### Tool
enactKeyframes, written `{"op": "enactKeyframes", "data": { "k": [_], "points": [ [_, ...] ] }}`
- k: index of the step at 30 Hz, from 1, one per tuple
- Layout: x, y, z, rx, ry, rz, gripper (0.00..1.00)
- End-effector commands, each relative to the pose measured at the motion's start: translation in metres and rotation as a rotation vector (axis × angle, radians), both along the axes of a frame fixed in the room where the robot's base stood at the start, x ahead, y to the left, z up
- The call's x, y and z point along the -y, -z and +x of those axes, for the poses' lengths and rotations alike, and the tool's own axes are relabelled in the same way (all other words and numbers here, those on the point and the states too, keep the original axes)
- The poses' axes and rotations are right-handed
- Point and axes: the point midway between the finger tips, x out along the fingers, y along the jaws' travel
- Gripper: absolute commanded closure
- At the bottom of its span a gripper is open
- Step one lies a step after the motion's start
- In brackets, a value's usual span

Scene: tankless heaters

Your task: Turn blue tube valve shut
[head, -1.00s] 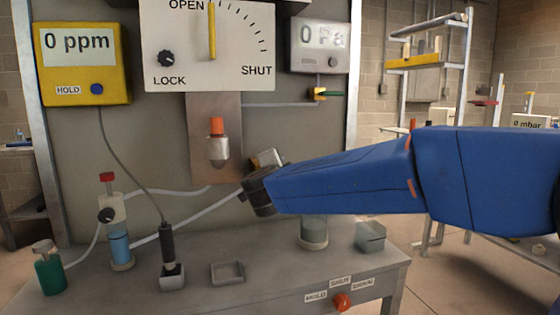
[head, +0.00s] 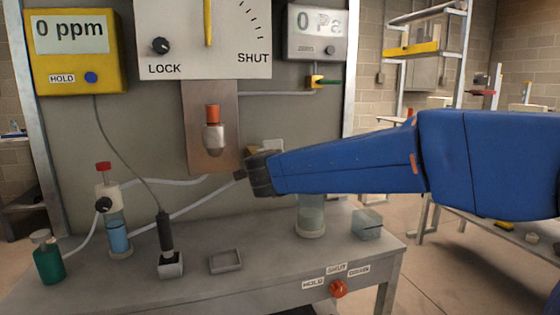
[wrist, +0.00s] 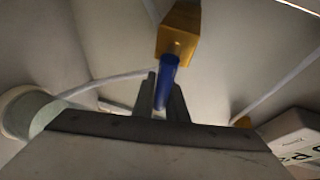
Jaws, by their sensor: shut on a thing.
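A small valve with a yellow body (wrist: 180,32) and a blue lever (wrist: 168,70) is in the wrist view. The two dark fingers of my gripper (wrist: 164,92) stand on either side of the lever's end and are shut on it. In the head view my gripper (head: 242,175) reaches in from the right, close to the back panel. A yellow piece (head: 264,148) shows just behind it, and the lever is hidden there.
A glass tube with blue liquid (head: 119,238), a green bottle (head: 48,262), a tray (head: 225,261) and a glass jar (head: 311,217) stand on the bench (head: 265,282). Another yellow valve with a green lever (head: 328,82) is under the 0 Pa display (head: 316,35).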

Motion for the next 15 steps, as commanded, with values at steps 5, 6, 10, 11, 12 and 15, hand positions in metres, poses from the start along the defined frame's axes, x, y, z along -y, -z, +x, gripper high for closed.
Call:
{"op": "enactKeyframes", "data": {
  "k": [5,6,10,11,12,15],
  "points": [
    [0.0004,0.0006,0.0,-0.001,0.001,-0.001,0.76],
    [0.0003,0.0005,0.0,0.0,0.001,-0.001,0.69],
    [0.0002,0.0003,0.0,0.0,0.001,-0.001,0.69],
    [0.0002,0.0003,0.0,0.0,0.001,-0.001,0.69],
    [0.0002,0.0002,0.0,0.0,0.001,-0.001,0.69],
    [0.0,0.0,-0.0008,0.0,0.0,-0.001,0.69]
  ]
}}
